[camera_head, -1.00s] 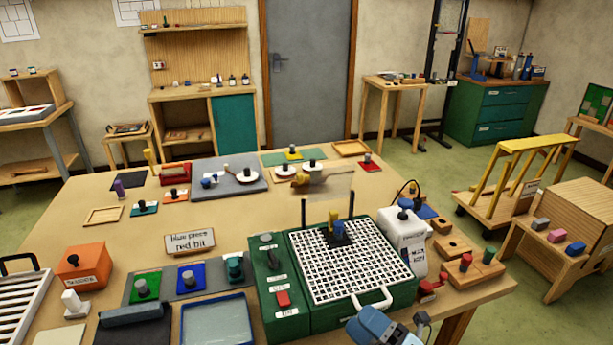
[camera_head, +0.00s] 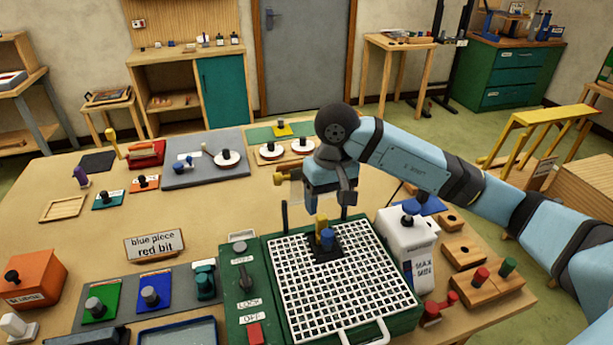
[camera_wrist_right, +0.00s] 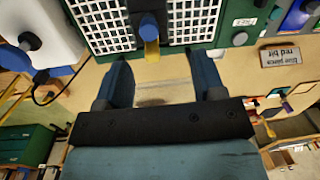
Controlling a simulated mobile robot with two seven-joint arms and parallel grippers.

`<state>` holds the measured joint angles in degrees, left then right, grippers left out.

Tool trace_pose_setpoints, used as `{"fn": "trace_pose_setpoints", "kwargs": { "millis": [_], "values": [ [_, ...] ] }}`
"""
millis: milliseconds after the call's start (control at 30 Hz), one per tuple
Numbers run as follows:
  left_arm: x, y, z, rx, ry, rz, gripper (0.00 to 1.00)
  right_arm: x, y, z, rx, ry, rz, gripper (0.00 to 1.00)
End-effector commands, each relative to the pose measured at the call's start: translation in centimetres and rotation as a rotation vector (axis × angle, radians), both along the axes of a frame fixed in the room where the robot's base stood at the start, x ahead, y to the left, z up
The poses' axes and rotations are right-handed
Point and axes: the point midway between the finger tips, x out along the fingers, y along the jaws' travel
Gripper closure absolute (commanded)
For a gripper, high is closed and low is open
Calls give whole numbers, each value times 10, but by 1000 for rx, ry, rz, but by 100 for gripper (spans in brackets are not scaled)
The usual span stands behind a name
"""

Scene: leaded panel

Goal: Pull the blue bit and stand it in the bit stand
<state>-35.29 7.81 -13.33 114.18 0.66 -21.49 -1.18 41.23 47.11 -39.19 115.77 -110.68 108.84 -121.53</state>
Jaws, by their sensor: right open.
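The blue bit (camera_head: 327,238) stands upright on a black mount (camera_head: 325,255) at the back of the grinder's white grid (camera_head: 340,295), close to a yellow piece (camera_head: 321,221). In the right wrist view the blue bit (camera_wrist_right: 148,26) lies just beyond the fingertips. My right gripper (camera_head: 320,203) is open and empty, above and behind the bit, with its fingers (camera_wrist_right: 160,72) apart. A wooden block (camera_head: 490,279) with a red and a green bit, apparently the bit stand, is at the table's right edge. My left gripper is not in view.
A white bottle marked MAX and MIN (camera_head: 400,235) stands between grinder and wooden block. A sign (camera_head: 155,246) reads "blue piece red bit". The table's middle left is largely clear.

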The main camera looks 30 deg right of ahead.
Motion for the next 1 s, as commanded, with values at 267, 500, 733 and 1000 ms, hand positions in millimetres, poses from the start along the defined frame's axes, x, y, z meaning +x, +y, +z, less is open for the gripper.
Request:
{"fn": "trace_pose_setpoints", "kwargs": {
  "millis": [267,500,733,1000],
  "values": [
    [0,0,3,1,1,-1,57,4,-17,0,-84,-19,31,37],
    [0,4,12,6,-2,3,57,3,-16,-42,-82,-16,29,37],
    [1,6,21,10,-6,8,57,3,-16,-87,-80,-17,29,37],
    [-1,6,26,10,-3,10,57,4,-16,-121,-79,-20,30,37]
  ]
}}
